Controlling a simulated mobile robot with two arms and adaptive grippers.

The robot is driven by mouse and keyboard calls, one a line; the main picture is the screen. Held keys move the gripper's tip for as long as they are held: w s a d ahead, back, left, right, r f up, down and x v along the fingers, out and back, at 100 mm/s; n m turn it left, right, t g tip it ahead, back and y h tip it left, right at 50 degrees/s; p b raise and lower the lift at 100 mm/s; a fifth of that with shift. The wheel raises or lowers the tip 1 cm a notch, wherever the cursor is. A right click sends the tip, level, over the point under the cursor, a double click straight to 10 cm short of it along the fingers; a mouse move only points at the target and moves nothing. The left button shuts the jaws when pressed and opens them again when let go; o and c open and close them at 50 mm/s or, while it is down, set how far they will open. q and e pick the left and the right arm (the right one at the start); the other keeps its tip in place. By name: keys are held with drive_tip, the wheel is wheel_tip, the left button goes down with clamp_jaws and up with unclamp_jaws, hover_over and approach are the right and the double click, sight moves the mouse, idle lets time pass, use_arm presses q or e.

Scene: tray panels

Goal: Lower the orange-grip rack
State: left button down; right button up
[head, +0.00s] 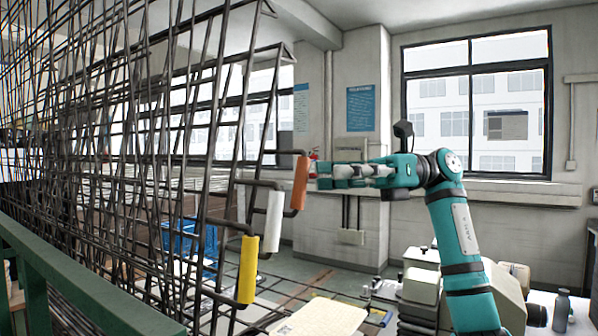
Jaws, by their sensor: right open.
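The orange grip (300,183) is the upper right one of three coloured grips on the ends of dark bent bars. Its bar joins the dark wire racks (170,150), which stand steeply upright, close together, across the left half of the head view. A white grip (273,221) and a yellow grip (248,269) sit lower and to the left. My right gripper (322,177) is open, with its fingers pointing left, just right of the orange grip. I cannot tell whether a finger touches it. My left gripper is not in view.
A green rail (80,280) runs along the lower left. Beige machine parts (423,285) and a grey bottle (561,310) are at the lower right. A blue crate (190,240) shows behind the racks. A wall with a window (478,105) closes the back.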

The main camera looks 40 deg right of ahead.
sight(307, 175)
drive_tip(key=a, duration=0.1)
drive_tip(key=a+p, duration=0.1)
drive_tip(key=a, duration=0.1)
drive_tip(key=w+a, duration=0.1)
drive_tip(key=a, duration=0.1)
drive_tip(key=shift+a+r, duration=0.1)
drive_tip(key=shift+a, duration=0.6)
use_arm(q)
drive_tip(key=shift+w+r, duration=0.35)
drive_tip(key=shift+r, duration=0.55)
use_arm(e)
clamp_jaws()
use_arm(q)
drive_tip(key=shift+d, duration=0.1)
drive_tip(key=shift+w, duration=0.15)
use_arm(e)
drive_tip(key=shift+w+a, duration=0.1)
drive_tip(key=shift+w, duration=0.05)
